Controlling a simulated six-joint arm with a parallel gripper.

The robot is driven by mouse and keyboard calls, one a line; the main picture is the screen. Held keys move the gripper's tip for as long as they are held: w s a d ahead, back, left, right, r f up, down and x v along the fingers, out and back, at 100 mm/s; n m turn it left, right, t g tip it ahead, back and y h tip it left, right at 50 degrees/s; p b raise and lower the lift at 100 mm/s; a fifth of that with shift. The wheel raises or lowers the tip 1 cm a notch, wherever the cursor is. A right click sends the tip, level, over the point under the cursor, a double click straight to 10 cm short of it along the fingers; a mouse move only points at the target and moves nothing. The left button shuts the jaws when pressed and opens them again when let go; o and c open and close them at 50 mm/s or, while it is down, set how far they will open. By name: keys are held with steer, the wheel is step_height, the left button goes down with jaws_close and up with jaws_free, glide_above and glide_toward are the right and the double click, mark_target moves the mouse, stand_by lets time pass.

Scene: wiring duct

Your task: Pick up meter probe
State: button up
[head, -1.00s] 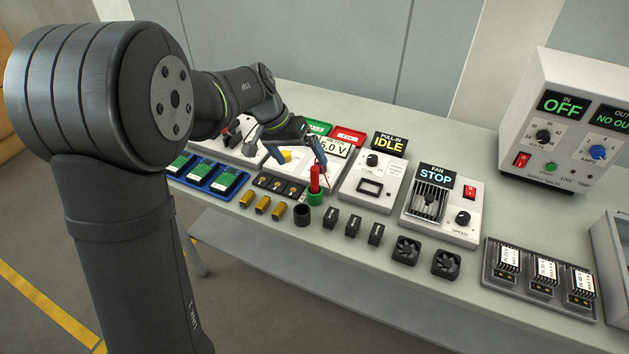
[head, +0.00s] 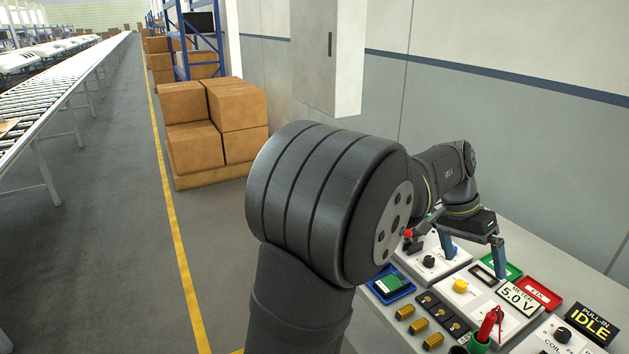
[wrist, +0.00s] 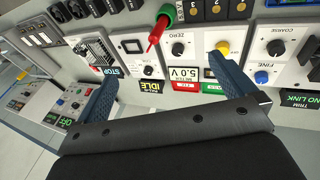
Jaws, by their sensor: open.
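My gripper (head: 476,264) is open and empty, above the bench and behind and left of the probe in the head view.
The meter panel (head: 520,296) reads 5.0 V, with a yellow knob (head: 460,286) at its left. Red (head: 540,293) and green plates lie behind the meter. The pull-in unit (head: 590,325) stands at right.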

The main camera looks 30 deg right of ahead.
steer(key=c, duration=1.2)
steer(key=shift+f, duration=0.1)
steer(key=w+a+f+n+t+h, duration=0.1)
steer(key=w+f+n+t, duration=0.1)
steer(key=w+f+t, duration=0.3)
steer(key=m+g+h, duration=0.3)
steer(key=m+h, duration=0.1)
steer(key=h, duration=0.6)
glide_toward(482, 330)
steer(key=x, duration=0.7)
steer(key=shift+s+d, duration=0.1)
steer(key=shift+d, duration=0.25)
steer(key=shift+x, duration=2.65)
